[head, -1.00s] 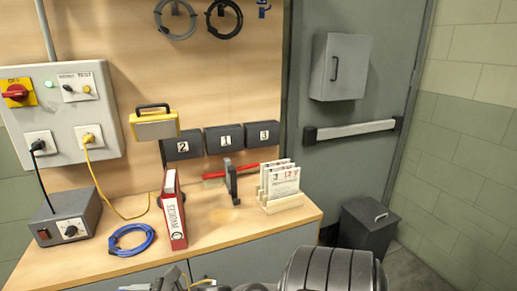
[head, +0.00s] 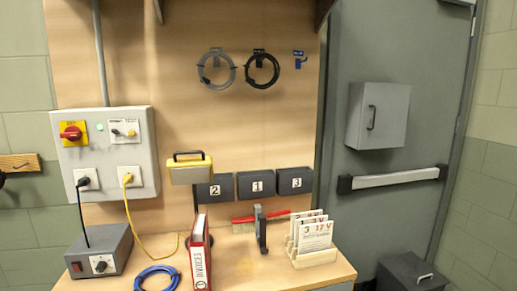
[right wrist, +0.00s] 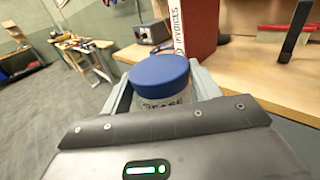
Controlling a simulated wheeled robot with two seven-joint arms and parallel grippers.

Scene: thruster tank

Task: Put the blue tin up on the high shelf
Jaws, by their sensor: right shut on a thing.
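The blue tin (right wrist: 160,80) shows in the right wrist view, with a round blue lid and a light, lettered body below it. My right gripper (right wrist: 162,92) is shut around the tin's body, with a grey finger on each side. The tin looks upright. The tin and both my grippers are out of the head view. The high shelf is at most glimpsed in the head view as dark wooden bracket ends (head: 322,10) at the top edge; its board is out of frame.
On the bench (head: 235,262) stand a red binder (head: 200,255), a grey power box (head: 100,250), a blue cable coil (head: 157,279) and a card rack (head: 312,245). A yellow-and-grey case (head: 189,170) and numbered boxes (head: 256,184) are at the back panel. A grey door (head: 400,150) is at right.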

